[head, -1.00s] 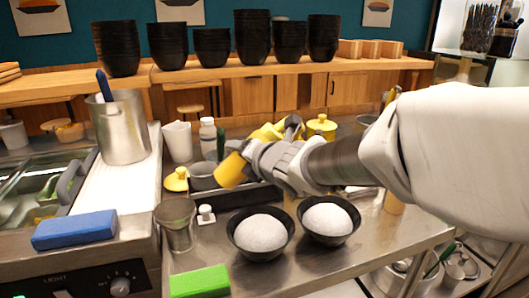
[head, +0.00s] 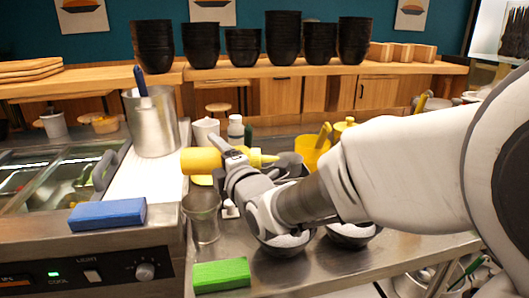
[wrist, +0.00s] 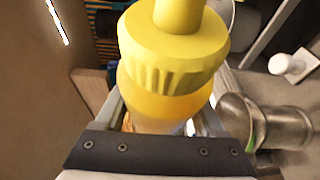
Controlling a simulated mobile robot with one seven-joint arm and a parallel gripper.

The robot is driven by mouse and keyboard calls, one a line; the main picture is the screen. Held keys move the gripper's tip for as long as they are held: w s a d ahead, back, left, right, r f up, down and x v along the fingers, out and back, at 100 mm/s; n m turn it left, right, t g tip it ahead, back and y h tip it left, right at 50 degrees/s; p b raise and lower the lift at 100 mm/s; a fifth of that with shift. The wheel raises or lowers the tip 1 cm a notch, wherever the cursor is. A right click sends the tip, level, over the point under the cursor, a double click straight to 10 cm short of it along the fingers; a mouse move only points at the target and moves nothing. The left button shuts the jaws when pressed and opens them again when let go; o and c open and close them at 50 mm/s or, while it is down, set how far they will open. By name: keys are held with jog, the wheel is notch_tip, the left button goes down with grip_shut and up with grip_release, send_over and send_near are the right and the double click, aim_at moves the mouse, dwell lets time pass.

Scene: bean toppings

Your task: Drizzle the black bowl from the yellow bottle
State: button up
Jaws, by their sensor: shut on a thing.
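My gripper (head: 232,166) is shut on the yellow bottle (head: 200,160). In the head view the bottle lies about level above the counter, its nozzle to the right. In the wrist view its yellow cap and nozzle (wrist: 175,50) fill the top middle. Two black bowls with white contents stand on the counter below my arm. The left black bowl (head: 283,250) is largely hidden behind my gripper and forearm. The right black bowl (head: 354,241) is partly hidden by my arm. The bottle is up and to the left of both bowls.
A green block (head: 221,274) lies at the counter front, and a metal cup (head: 203,218) stands behind it. A blue block (head: 107,213) lies on the unit at left. A large steel pot (head: 152,122) stands behind. Stacked black bowls (head: 283,38) line the back shelf.

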jog(key=r+m+t, duration=0.1)
jog(key=m, duration=0.1)
jog(key=d+r+m+t+p, duration=0.1)
jog(key=m, duration=0.1)
jog(key=d+r+m+t+p, duration=0.1)
jog(key=m, duration=0.1)
jog(key=shift+w+r+m, duration=0.15)
jog(key=shift+r+m, duration=0.15)
jog(key=shift+d+f+m+t+b, duration=0.4)
jog(key=shift+d+f+m+b, duration=0.1)
jog(key=shift+b, duration=0.6)
jog(key=d+m+t+b, duration=0.1)
jog(key=m+b, duration=0.1)
jog(key=b, duration=0.1)
jog(key=d+m+t+h+b, duration=0.1)
jog(key=d+m+b, duration=0.1)
jog(key=b, duration=0.1)
jog(key=shift+w+r+m, duration=0.1)
jog(key=shift+r+m, duration=0.05)
jog(key=shift+m, duration=0.25)
jog(key=shift+w+d+r+m+t+h+b, duration=0.15)
jog(key=shift+d+m+t+h+b, duration=0.25)
jog(key=shift+m, duration=0.35)
jog(key=shift+s+d+r+m+t+h+b, duration=0.1)
jog(key=shift+d+r+m+t+h+b, duration=0.1)
jog(key=shift+d+m+h+b, duration=0.4)
jog(key=shift+w+d+r+m+t+h+b, duration=0.1)
jog(key=shift+d+m+t+h+b, duration=0.25)
jog(key=shift+m, duration=0.5)
jog(key=shift+a+y, duration=0.25)
